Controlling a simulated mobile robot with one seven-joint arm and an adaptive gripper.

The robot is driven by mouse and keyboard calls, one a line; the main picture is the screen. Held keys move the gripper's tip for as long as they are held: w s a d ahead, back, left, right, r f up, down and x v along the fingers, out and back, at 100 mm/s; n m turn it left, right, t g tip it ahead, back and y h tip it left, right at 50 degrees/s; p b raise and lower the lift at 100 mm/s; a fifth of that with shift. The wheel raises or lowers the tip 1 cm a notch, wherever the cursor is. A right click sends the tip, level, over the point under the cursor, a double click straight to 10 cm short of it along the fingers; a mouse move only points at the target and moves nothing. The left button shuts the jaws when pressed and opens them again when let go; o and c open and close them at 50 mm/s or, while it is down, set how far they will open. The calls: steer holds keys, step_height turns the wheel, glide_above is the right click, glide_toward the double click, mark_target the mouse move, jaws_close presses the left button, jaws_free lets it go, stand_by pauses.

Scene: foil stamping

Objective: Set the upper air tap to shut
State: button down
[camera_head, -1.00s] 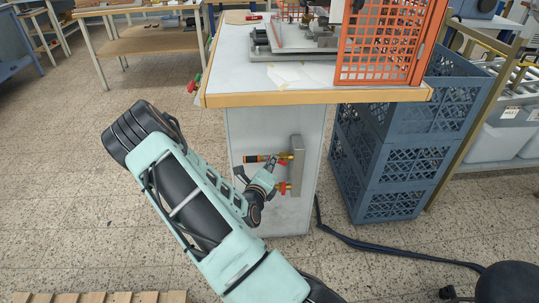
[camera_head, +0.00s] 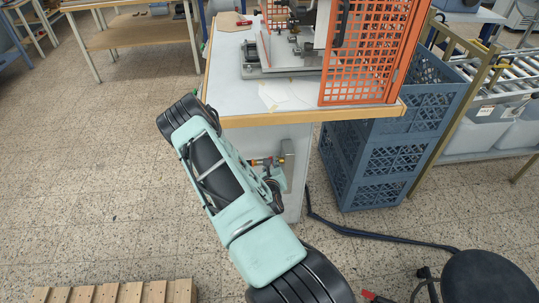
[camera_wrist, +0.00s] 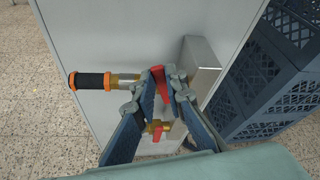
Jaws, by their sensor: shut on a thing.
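The upper air tap sits on the side panel of the bench, with a red lever (camera_wrist: 161,86) on a brass body (camera_wrist: 126,80). A hose end with a black sleeve and orange bands (camera_wrist: 90,81) leads left from it. In the wrist view, my gripper (camera_wrist: 159,77) is shut on the red lever, one finger on each side. The lever crosses the line of the brass pipe in the picture. The lower tap (camera_wrist: 157,128) shows beneath, between my fingers. In the head view, my arm hides most of the taps; the upper hose end (camera_head: 260,162) shows.
A grey metal block (camera_wrist: 201,66) carries the taps on the panel. Blue crates (camera_head: 375,160) stand right of the bench (camera_head: 235,80). An orange guard (camera_head: 365,55) stands on top. A dark hose (camera_head: 370,238) and a stool (camera_head: 488,275) are on the floor at right.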

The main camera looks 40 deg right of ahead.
steer(key=d+m+p, duration=0.1)
steer(key=p, duration=0.5)
steer(key=s+m+t+y+p, duration=0.1)
steer(key=p, duration=0.5)
steer(key=shift+d+r+m+y, duration=0.3)
steer(key=shift+d+r+m, duration=0.05)
steer(key=shift+d+m, duration=0.05)
steer(key=shift+d+f+p, duration=0.1)
steer(key=shift+p, duration=0.45)
steer(key=c, duration=2)
jaws_free()
steer(key=shift+o, duration=0.2)
steer(key=shift+s, duration=0.1)
steer(key=v, duration=1.2)
